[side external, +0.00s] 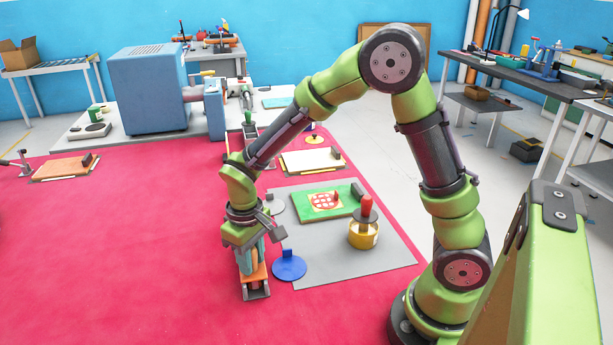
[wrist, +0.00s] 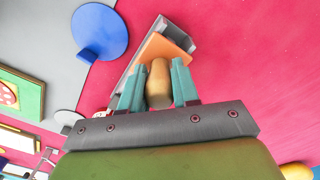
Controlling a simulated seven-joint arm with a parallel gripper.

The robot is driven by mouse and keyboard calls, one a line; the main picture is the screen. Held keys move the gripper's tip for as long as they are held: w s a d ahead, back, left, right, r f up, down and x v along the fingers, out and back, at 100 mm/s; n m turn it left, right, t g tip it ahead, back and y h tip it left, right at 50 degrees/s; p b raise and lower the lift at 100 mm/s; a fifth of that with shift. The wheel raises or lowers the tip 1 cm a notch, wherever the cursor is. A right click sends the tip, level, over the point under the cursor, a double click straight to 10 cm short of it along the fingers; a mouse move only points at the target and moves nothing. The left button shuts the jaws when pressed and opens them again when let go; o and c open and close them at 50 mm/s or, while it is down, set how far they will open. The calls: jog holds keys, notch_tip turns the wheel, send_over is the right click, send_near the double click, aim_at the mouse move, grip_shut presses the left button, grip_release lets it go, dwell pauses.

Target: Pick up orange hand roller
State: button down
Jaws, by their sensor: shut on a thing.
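I cannot tell whether the roller touches the floor.
A blue disc (side external: 289,266) lies close to the right of the roller, on the grey mat (side external: 372,272). A green board (side external: 312,208) and a yellow can (side external: 363,236) with a red-topped tool are on that mat.

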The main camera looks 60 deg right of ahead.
notch_tip(320, 180, up, 10)
jog(key=shift+r, duration=0.1)
jog(key=c, duration=1.3)
grip_release()
jog(key=shift+c, duration=0.2)
jog(key=c, duration=0.4)
jog(key=s+d+f+m, duration=0.1)
jog(key=d+f+m, duration=0.1)
jog(key=d+m, duration=2.25)
jog(key=shift+d+f+n, duration=1.5)
jog(key=shift+d+n, duration=0.15)
jog(key=shift+d+f+n, duration=1.45)
jog(key=shift+d+n, duration=0.15)
